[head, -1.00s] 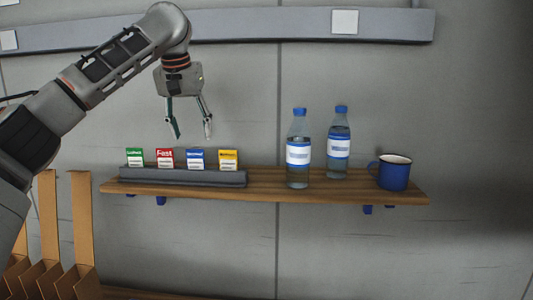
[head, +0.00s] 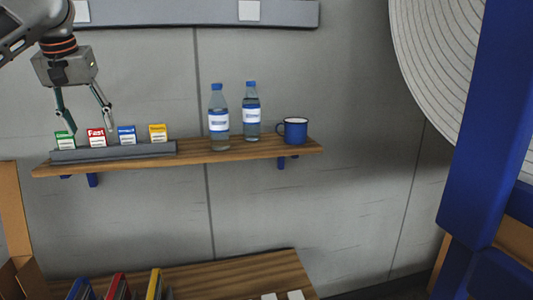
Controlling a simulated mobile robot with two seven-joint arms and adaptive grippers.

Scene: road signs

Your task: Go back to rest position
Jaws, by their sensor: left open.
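My left gripper (head: 92,125) hangs at the upper left of the head view, pointing down, with its two fingers spread and nothing between them. Its fingertips show in front of or just above the green box (head: 65,141) and the red box (head: 97,137) in the grey holder; I cannot tell whether they touch. My right gripper is not in view.
A wooden shelf (head: 230,154) carries the grey holder (head: 120,153), a blue box (head: 127,135), a yellow box (head: 158,133), two water bottles (head: 219,122) and a blue mug (head: 293,131). Below is a wooden tabletop (head: 230,275). A blue post (head: 487,120) stands at right.

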